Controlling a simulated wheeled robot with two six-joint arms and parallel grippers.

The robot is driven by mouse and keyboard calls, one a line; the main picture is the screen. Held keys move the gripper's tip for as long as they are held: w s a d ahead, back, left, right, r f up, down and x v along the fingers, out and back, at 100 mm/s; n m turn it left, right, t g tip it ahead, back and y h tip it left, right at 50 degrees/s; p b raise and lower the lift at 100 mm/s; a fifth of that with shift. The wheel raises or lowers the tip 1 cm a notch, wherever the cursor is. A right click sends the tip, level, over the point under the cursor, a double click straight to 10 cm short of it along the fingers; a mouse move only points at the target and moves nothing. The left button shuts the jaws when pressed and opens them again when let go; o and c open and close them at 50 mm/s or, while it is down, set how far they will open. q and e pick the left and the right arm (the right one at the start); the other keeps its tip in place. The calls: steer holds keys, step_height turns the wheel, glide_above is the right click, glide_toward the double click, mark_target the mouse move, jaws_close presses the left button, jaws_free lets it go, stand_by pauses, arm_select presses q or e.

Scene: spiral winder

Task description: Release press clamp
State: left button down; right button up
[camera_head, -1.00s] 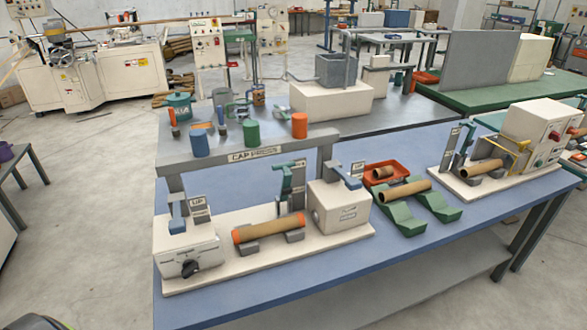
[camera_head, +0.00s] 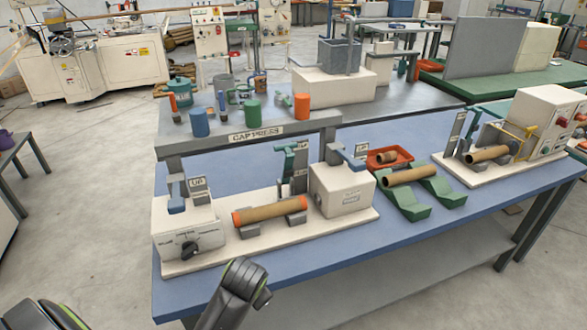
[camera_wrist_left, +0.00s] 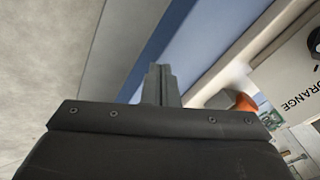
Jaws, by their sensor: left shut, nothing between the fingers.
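The cap press in the head view has a white base (camera_head: 262,246). At its left is a white box with a black knob (camera_head: 190,248), with small lettering around it. A blue lever (camera_head: 177,205) tops this box and another blue lever (camera_head: 347,158) tops the right block (camera_head: 343,195). A teal clamp handle (camera_head: 288,158) stands behind a brown tube with orange ends (camera_head: 270,210), which lies across grey supports. My left gripper (camera_wrist_left: 160,72) is shut and empty in the left wrist view. Part of the lettered panel (camera_wrist_left: 290,80) shows to its right, apart from the fingers.
The blue table's front edge (camera_head: 300,270) lies below the press. Green cradles (camera_head: 425,198) hold a tube (camera_head: 410,176), beside a red tray (camera_head: 390,160). Another machine (camera_head: 540,122) stands right. A grey shelf (camera_head: 240,142) carrying coloured cups spans behind the press.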

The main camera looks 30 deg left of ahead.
arm_select(q)
steer(key=w+r+m+t+y, duration=0.1)
steer(key=w+r+m+y, duration=0.15)
steer(key=w+r, duration=1)
steer(key=w+d+r+m+y, duration=0.1)
steer(key=w+d+r, duration=0.1)
steer(key=w+r, duration=0.5)
steer(key=w+d+r+m, duration=0.15)
steer(key=w+r, duration=0.25)
steer(key=r, duration=0.6)
steer(key=p, duration=0.2)
glide_toward(290, 147)
steer(key=shift+t, duration=0.3)
steer(key=f, duration=0.4)
steer(key=shift+s+a+f, duration=0.15)
steer(key=shift+a+f, duration=0.05)
steer(key=shift+a, duration=0.05)
steer(key=shift+w+a+p, duration=0.35)
steer(key=shift+w+a, duration=0.95)
steer(key=shift+a, duration=0.1)
